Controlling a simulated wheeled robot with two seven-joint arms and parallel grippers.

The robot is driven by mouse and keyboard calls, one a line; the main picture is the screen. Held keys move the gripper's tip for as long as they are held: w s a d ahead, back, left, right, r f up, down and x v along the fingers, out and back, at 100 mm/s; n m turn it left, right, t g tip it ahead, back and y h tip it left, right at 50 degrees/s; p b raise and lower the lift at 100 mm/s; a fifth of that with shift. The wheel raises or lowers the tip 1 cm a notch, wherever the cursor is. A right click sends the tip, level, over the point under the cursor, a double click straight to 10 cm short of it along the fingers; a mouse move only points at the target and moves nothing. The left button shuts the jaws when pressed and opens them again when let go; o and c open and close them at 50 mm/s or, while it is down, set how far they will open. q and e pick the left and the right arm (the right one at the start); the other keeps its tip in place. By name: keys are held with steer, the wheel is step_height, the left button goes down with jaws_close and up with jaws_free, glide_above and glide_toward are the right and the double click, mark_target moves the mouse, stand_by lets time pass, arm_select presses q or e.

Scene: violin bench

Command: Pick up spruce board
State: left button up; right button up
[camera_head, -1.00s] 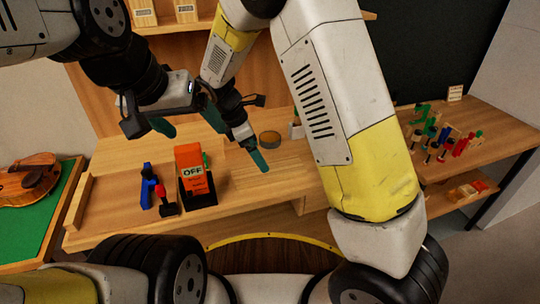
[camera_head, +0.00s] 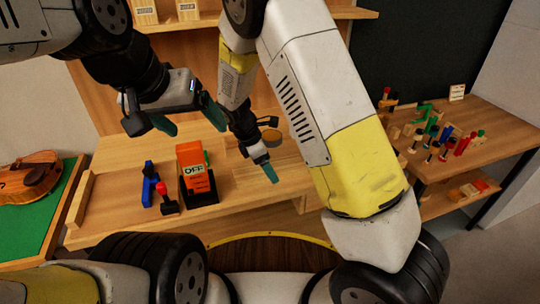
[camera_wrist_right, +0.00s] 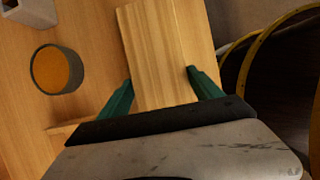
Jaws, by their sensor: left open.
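The spruce board, a pale, straight-grained slab, lies on the bench and fills the top middle of the right wrist view (camera_wrist_right: 165,40). In the head view, it is partly hidden behind my right gripper. My right gripper (camera_wrist_right: 160,78) is open with nothing between its green fingers. Its left fingertip is near the board's left edge, and its right fingertip overlaps the board's right part; I cannot tell whether they touch. My left gripper (camera_head: 190,118) is open and empty above the bench's left part.
A round dark-rimmed tin with an orange top (camera_wrist_right: 57,70) sits left of the board. An orange "OFF" box in a black holder (camera_head: 195,172), a blue clamp (camera_head: 149,184) and a red-topped tool (camera_head: 167,199) stand on the bench. A violin (camera_head: 30,178) lies on green at left.

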steer(key=c, duration=1)
steer(key=shift+c, duration=0.2)
steer(key=shift+r, duration=0.15)
